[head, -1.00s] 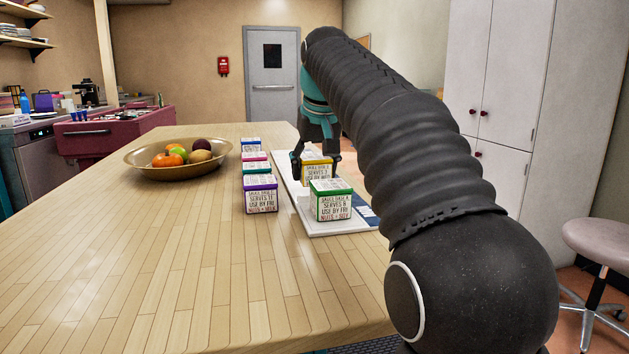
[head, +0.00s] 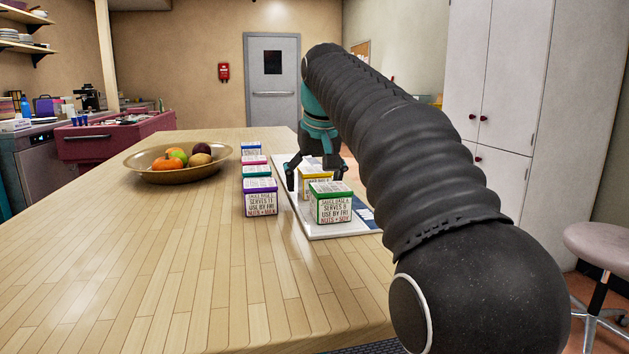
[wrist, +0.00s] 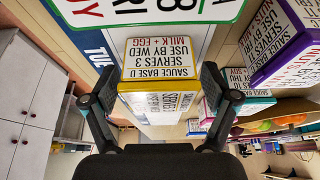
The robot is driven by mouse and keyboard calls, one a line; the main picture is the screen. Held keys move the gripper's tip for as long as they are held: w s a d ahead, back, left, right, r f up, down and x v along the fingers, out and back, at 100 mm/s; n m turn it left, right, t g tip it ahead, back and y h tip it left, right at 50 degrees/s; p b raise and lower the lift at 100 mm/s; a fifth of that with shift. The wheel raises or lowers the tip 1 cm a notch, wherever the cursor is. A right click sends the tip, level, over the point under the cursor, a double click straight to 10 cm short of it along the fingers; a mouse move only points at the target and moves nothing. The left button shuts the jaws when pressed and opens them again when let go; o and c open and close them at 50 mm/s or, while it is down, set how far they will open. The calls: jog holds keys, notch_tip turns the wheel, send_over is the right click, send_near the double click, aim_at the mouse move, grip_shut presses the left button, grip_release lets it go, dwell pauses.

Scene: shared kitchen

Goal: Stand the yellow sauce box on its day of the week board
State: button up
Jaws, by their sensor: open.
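The yellow sauce box (wrist: 160,72) shows "Sauce Base D", "use by Wed" and "milk + egg" in the wrist view. My gripper (wrist: 155,85) is open, with one finger on each side of the box. In the head view the yellow box (head: 315,176) looks upright on the white board area (head: 307,223), partly hidden behind the green-lidded box (head: 330,204). My gripper (head: 316,174) is around it there. A dark blue board strip (wrist: 93,45) shows the letters "TU" beside the box; the rest of its word is hidden. I cannot tell which day's board is under the box.
Several lidded boxes stand in a row left of the boards, the purple one (head: 260,198) nearest. A fruit bowl (head: 178,174) is farther left. The wooden table's (head: 170,270) near left part is clear. A stool (head: 598,243) stands at the right.

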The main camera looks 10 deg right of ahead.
jog(key=p+v, duration=0.3)
jog(key=v, duration=0.9)
jog(key=shift+r, duration=0.15)
